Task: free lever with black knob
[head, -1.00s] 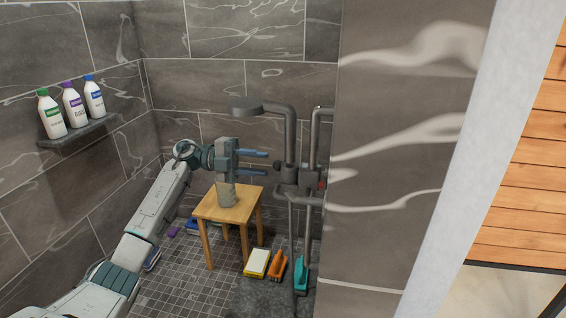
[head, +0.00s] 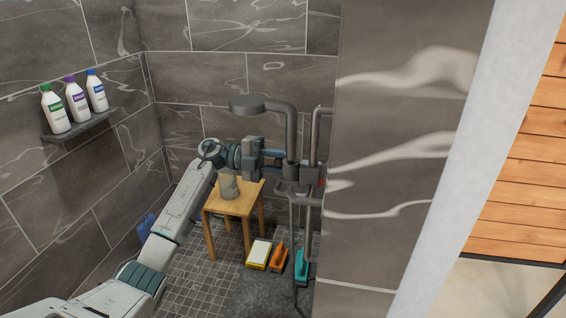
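The grey shower fixture (head: 291,130) stands against the tiled back wall, with a round shower head on a bent pipe. Its valve body (head: 302,174) sits at mid-height, with a small red mark on its right side. My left gripper (head: 276,163) comes in from the left, its blue fingers level with the left side of the valve body and apart from each other. The fingertips reach the fixture in the picture; I cannot tell whether they touch it. The lever with the black knob is not clearly visible; the fingers cover the valve's left side. My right gripper is not in view.
A wooden stool (head: 236,203) with a grey container (head: 229,186) stands below my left gripper. A shelf (head: 82,126) holds bottles. A tiled partition (head: 400,150) bounds the right.

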